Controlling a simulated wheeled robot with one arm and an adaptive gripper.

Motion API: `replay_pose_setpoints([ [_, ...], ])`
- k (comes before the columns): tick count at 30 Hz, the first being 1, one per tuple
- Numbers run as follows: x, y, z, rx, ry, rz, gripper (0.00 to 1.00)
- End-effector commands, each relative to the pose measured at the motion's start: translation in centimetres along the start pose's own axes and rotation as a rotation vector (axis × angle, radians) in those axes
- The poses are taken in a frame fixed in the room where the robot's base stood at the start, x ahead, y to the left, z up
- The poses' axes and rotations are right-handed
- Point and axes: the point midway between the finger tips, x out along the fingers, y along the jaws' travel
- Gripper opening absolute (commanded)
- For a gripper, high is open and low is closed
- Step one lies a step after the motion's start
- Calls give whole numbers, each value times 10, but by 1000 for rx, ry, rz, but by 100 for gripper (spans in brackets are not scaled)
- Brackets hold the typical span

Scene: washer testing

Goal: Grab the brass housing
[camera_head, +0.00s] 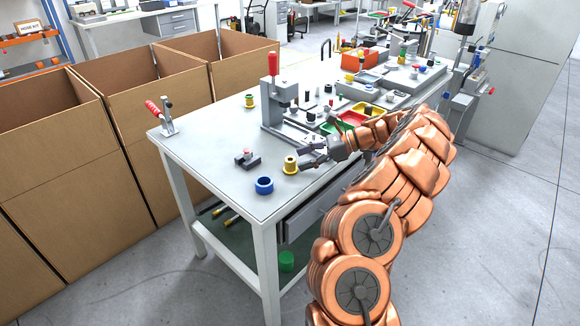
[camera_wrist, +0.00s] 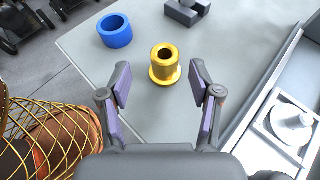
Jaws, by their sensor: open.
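The brass housing (camera_head: 290,164) is a yellow-gold flanged cylinder with a hole in its top. It stands upright on the grey table (camera_head: 215,160) near the front edge. In the wrist view the brass housing (camera_wrist: 164,62) is just beyond the fingertips, roughly centred between them. My gripper (camera_head: 312,155) comes in from the right in the head view, close beside the housing. In the wrist view my gripper (camera_wrist: 160,80) has its two fingers spread apart with nothing between the pads.
A blue ring (camera_head: 264,185) stands close to the housing, also in the wrist view (camera_wrist: 116,31). A dark grey block (camera_head: 247,159) lies behind. A red-handled press (camera_head: 274,95) and coloured trays (camera_head: 338,127) stand farther back. The table's front left is mostly clear.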

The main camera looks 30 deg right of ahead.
Motion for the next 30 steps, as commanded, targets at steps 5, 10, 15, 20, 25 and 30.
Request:
replay_pose_setpoints([
  [5,23,-4,-1,1,0,6,63],
  [10,43,-5,-2,-1,0,3,63],
  [15,47,-5,-2,-1,1,1,63],
  [20,47,-5,-2,-1,1,1,57],
  [25,47,-5,-2,-1,1,1,39],
  [30,47,-5,-2,-1,1,1,22],
])
